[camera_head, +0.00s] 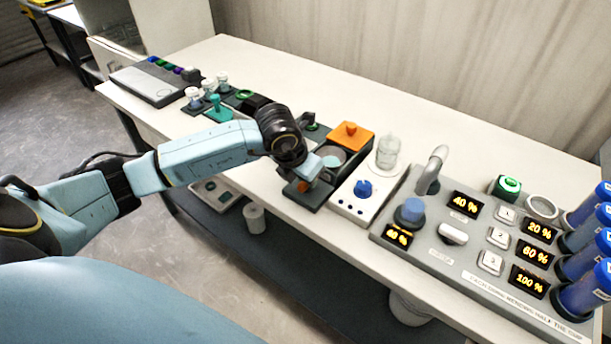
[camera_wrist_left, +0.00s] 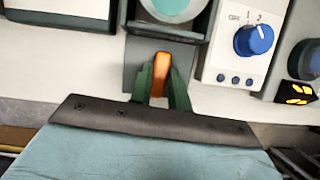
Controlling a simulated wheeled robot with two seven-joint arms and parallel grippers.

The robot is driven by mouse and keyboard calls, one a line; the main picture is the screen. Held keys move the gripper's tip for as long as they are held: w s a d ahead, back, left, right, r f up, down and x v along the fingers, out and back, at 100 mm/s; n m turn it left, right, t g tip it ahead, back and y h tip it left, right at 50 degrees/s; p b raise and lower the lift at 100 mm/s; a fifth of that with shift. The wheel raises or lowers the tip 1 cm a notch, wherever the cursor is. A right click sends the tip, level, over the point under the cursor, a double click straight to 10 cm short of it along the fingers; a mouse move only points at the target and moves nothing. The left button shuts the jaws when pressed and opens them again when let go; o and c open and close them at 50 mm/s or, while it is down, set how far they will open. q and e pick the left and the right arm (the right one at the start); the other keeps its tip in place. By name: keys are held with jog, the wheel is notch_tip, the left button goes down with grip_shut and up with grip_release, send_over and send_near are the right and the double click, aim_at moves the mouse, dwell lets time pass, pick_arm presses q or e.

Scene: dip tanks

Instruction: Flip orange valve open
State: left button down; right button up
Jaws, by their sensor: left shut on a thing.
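The orange valve handle (camera_wrist_left: 162,72) stands between the two dark green fingers of my left gripper (camera_wrist_left: 161,88) in the left wrist view. The gripper is shut on it. In the head view my left gripper (camera_head: 308,182) reaches down to the front of the dark tank unit (camera_head: 308,198), where a small bit of orange (camera_head: 304,186) shows beside the fingers. A round light-coloured tank opening (camera_wrist_left: 172,8) lies just behind the handle. Most of the valve's base is hidden by the gripper. My right gripper is in neither view.
An orange lid block (camera_head: 352,134) stands behind the tank. To the right are a white box with a blue knob (camera_head: 364,188), a glass beaker (camera_head: 388,150) and a grey panel (camera_head: 455,262) with lit displays. The table's front edge is close.

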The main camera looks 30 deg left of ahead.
pick_arm(q)
jog(key=shift+n, duration=0.5)
jog(key=c, duration=1.3)
grip_release()
jog(key=v, duration=1.3)
jog(key=shift+s+d+r, duration=0.1)
jog(key=shift+d+r, duration=0.1)
jog(key=shift+r, duration=0.05)
